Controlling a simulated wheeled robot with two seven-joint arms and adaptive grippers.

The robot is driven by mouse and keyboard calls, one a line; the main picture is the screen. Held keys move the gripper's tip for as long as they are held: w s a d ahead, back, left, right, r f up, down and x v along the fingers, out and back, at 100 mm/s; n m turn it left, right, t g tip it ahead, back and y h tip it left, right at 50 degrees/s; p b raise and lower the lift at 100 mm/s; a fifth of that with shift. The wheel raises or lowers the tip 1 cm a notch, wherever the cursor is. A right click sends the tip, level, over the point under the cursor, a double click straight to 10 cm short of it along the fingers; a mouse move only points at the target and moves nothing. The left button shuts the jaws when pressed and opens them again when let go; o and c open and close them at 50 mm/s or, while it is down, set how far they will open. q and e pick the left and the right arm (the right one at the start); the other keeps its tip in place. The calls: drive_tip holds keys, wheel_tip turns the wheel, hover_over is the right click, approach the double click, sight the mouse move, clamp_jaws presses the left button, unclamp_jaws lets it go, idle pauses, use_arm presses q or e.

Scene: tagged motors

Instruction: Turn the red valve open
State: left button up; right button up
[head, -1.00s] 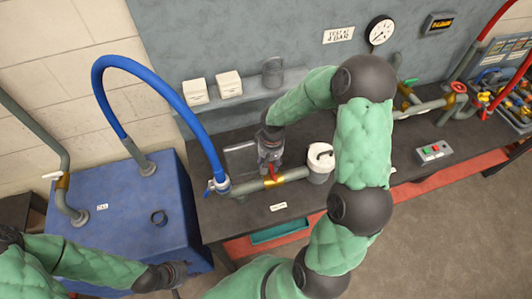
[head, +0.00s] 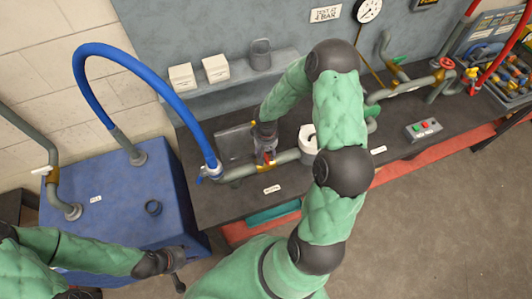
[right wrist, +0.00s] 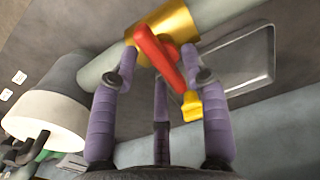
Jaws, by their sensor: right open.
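The red valve lever (head: 268,157) sits on a brass valve body in the grey pipe along the bench. In the right wrist view the red lever (right wrist: 158,52) lies across the brass body (right wrist: 170,22), slanting from upper left to lower right. My right gripper (head: 265,146) is over the valve from above. Its fingers (right wrist: 159,65) are open, one to each side of the lever; I cannot tell whether they touch it. My left gripper (head: 172,265) is low at the left, in front of the blue tank, away from the valve; its jaws are unclear.
A white-topped cylinder (head: 308,138) stands right of the valve. A blue hose (head: 143,62) arches down to the pipe's left end. A small yellow piece (right wrist: 192,105) shows by a finger. A red handwheel (head: 446,63) and a button box (head: 423,131) are further right.

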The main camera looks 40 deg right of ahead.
drive_tip(key=shift+f, duration=0.1)
clamp_jaws()
drive_tip(key=shift+n, duration=0.4)
drive_tip(key=n, duration=0.3)
drive_tip(key=shift+w+n, duration=0.1)
drive_tip(key=shift+n, duration=0.2)
drive_tip(key=n, duration=0.4)
drive_tip(key=shift+w+n, duration=0.1)
drive_tip(key=shift+n, duration=0.2)
drive_tip(key=n+p, duration=0.1)
drive_tip(key=n, duration=0.3)
drive_tip(key=shift+w+a+n+p, duration=0.15)
drive_tip(key=shift+n+p, duration=0.75)
drive_tip(key=shift+n, duration=1.6)
